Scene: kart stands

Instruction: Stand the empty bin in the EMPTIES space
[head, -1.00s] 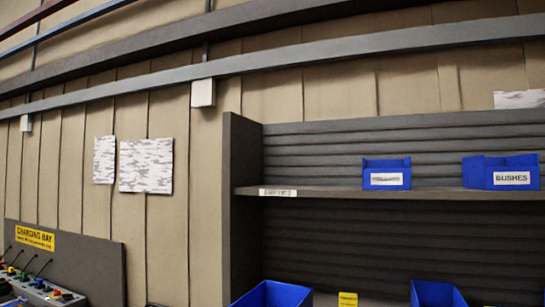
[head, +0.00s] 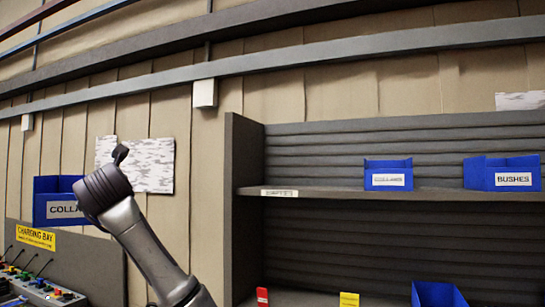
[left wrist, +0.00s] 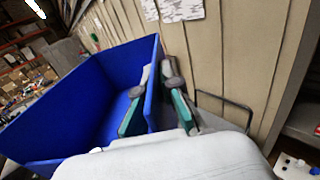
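The blue bin (head: 48,205), with a label reading "COLLA…", is held up at the left of the head view, in front of the wall. In the left wrist view the bin (left wrist: 85,100) looks empty inside. My left gripper (head: 92,192) is shut on its side wall; the left wrist view shows one finger inside and one outside, pinching it (left wrist: 156,95). The EMPTIES space is on the upper shelf (head: 340,194), above a small white label (head: 279,193) at its left end, and stands clear. My right gripper is not in view.
The dark side panel (head: 243,200) bounds the shelf's left end. Another blue bin (head: 437,295) sits below. The charging bay (head: 75,262) is at lower left.

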